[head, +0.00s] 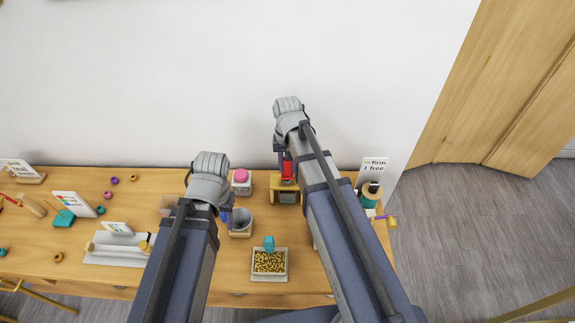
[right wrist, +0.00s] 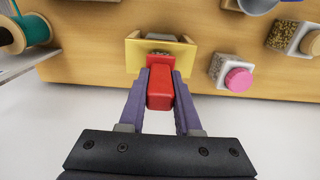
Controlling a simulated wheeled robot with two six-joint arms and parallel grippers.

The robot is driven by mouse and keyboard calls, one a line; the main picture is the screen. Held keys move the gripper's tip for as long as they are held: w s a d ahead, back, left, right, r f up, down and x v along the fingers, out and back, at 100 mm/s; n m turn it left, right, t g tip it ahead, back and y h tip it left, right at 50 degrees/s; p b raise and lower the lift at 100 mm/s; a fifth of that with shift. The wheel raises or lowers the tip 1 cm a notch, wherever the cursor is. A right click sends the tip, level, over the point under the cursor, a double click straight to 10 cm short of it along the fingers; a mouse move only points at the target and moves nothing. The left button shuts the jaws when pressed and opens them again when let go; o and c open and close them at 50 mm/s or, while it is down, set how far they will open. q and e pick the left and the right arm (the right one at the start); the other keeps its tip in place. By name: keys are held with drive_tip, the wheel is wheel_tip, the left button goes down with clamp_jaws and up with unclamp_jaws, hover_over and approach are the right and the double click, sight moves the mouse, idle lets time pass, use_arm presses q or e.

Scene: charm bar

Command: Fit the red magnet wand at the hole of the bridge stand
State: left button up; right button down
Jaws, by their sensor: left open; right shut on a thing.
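The red magnet wand (head: 288,168) shows in the head view just above the yellow bridge stand (head: 284,186). In the right wrist view the wand (right wrist: 160,95) lies between the purple fingers of my right gripper (right wrist: 161,78), which is shut on it. The wand's far end overlaps the near edge of the bridge stand (right wrist: 176,52) there. The hole is mostly hidden, and I cannot tell whether the wand is in it. My left gripper (head: 226,214) is open beside a grey cup, its fingers partly hidden by my arm.
The grey cup (head: 240,229) and a jar with a pink lid (head: 241,183) stand left of the bridge stand. A teal spool (head: 370,195) stands right. The white wall is close behind.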

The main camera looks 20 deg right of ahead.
sight(288, 172)
drive_tip(key=shift+f+b, duration=1.55)
drive_tip(key=c, duration=0.5)
unclamp_jaws()
drive_tip(key=shift+r, duration=0.15)
wheel_tip(288, 172, up, 8)
drive_tip(key=p, duration=0.8)
drive_tip(key=shift+f, duration=0.2)
drive_tip(key=shift+f, duration=0.1)
